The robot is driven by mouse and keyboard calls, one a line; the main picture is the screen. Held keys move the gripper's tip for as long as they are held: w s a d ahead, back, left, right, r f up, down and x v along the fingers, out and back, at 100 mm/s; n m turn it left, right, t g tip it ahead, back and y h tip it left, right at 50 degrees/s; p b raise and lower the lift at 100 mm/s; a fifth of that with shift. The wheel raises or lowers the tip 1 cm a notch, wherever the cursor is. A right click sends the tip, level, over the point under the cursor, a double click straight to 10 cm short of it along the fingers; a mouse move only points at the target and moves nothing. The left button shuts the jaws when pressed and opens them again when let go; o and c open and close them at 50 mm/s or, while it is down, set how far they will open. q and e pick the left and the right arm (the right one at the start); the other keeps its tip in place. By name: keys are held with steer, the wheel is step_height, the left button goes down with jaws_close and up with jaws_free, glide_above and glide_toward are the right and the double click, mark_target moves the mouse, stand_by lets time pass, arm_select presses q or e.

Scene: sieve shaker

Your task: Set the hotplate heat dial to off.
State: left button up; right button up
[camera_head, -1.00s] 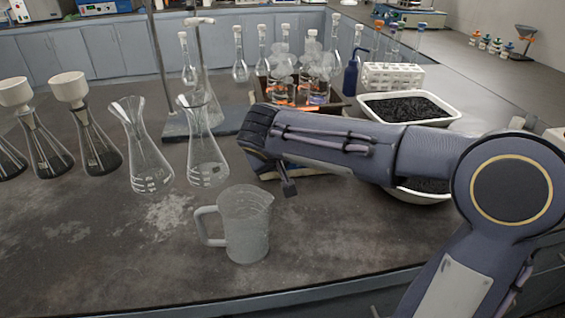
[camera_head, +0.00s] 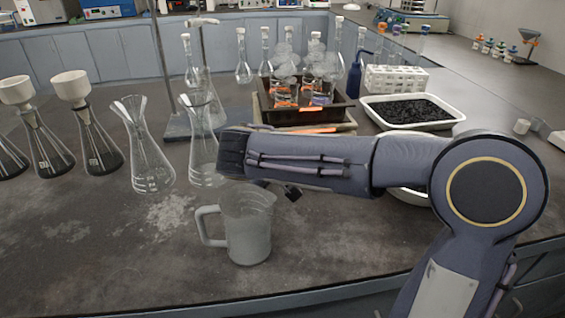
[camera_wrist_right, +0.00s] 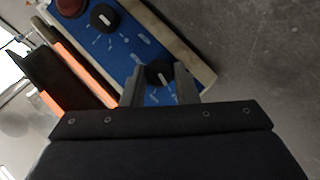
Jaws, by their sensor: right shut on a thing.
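The hotplate shows in the right wrist view as a blue front panel (camera_wrist_right: 122,60) with a pale edge, two black dials and a dark red round knob or button (camera_wrist_right: 70,6). One black dial (camera_wrist_right: 159,72) sits between the fingers of my right gripper (camera_wrist_right: 159,90), which is shut on it. The other black dial (camera_wrist_right: 103,18) is farther up the panel, clear of the fingers. I cannot read the panel markings. In the head view the hotplate (camera_head: 340,128) is partly hidden by my right arm, which also mostly hides the gripper. My left gripper is not in view.
A dark tray (camera_head: 262,108) with glowing orange parts and flasks is on the hotplate. A measuring jug (camera_head: 247,235) and a conical flask (camera_head: 203,150) stand close to my right arm. White trays of dark grains (camera_head: 408,110) lie to the right.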

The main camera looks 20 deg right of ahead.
steer(key=shift+f, duration=0.1)
steer(key=o, duration=1)
steer(key=shift+d, duration=0.1)
steer(key=shift+r, duration=0.25)
steer(key=s+a+r+p, duration=0.1)
steer(key=s+a+r, duration=0.1)
steer(key=s+r, duration=0.2)
steer(key=s+a+r+p, duration=0.1)
steer(key=s+a+r, duration=0.1)
steer(key=s+r, duration=0.2)
steer(key=s+a+r+p, duration=0.1)
steer(key=s+a+r, duration=0.1)
steer(key=s+r, duration=0.2)
steer(key=shift+s+r+p, duration=0.3)
steer(key=shift+s, duration=0.1)
